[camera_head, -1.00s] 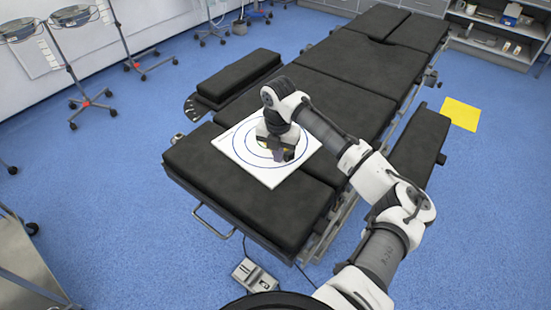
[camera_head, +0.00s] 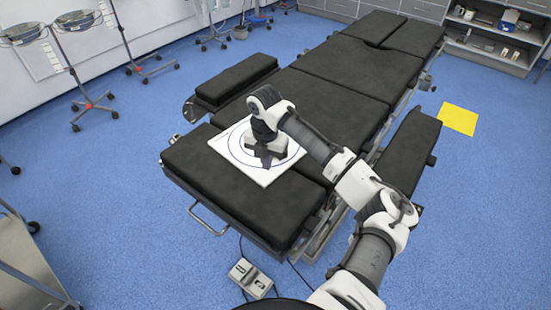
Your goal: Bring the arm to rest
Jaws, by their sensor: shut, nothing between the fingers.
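My gripper (camera_head: 266,162) is at the end of my arm, over a white square board (camera_head: 240,165) with blue rings. The board lies on the black operating table (camera_head: 215,188), near its front end. The gripper points down and is shut, with nothing seen held in it. My arm reaches in from the lower right, bent at the elbow. The gripper and wrist hide the middle of the board. I cannot tell whether the fingertips touch it.
Padded arm boards flank the table, one on the left (camera_head: 237,77) and one on the right (camera_head: 412,150). A yellow square (camera_head: 459,118) lies on the blue floor. A foot pedal (camera_head: 251,278) is on the floor in front. Wheeled stands (camera_head: 90,100) are at the left.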

